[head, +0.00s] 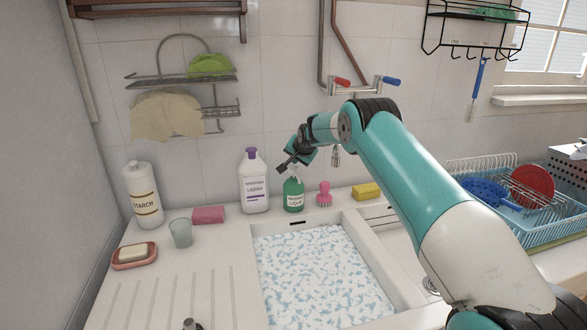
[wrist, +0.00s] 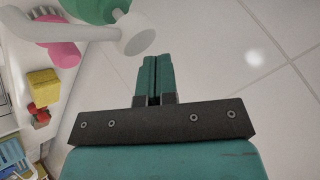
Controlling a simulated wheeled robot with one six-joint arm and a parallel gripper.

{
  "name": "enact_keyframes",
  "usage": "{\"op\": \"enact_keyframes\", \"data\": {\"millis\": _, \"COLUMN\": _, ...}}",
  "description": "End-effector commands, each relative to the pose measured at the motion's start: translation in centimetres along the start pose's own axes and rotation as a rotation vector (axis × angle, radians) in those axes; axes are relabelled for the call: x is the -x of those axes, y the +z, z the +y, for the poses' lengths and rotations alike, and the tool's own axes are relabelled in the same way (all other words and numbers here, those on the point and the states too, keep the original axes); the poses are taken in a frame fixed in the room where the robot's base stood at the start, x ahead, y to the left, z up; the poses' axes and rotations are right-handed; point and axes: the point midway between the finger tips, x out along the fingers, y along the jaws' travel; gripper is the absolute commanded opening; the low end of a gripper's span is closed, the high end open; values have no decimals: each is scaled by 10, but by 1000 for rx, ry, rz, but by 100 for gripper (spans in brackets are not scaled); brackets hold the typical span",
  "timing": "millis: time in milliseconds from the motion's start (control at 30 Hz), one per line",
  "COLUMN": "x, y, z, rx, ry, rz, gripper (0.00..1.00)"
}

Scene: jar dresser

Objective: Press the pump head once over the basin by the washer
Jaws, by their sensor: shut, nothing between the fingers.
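The green pump bottle (head: 293,196) stands upright on the ledge behind the basin (head: 263,312), which holds water with white and blue foam. Its white pump head (wrist: 139,38) shows close up in the wrist view, with the spout pointing left. The green body (wrist: 95,9) is partly cut off at the top edge there. My gripper (head: 283,167) is at the top of the bottle in the head view and partly hides the pump. In the wrist view, my gripper (wrist: 152,60) is shut and empty beside the pump head; I cannot tell whether they touch.
A white bottle with a purple cap (head: 254,184) stands left of the green bottle. A pink brush (head: 324,195) and a yellow sponge (head: 367,191) sit to its right. A tap (head: 336,156) is above. A glass (head: 181,233) and a dish rack (head: 520,205) stand farther out.

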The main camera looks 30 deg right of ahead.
Motion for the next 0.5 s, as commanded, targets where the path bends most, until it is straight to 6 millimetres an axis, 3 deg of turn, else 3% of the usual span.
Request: {"op": "enact_keyframes", "data": {"millis": 500, "x": 29, "y": -22, "z": -21, "rx": 0, "ry": -1, "rz": 2, "gripper": 0}}
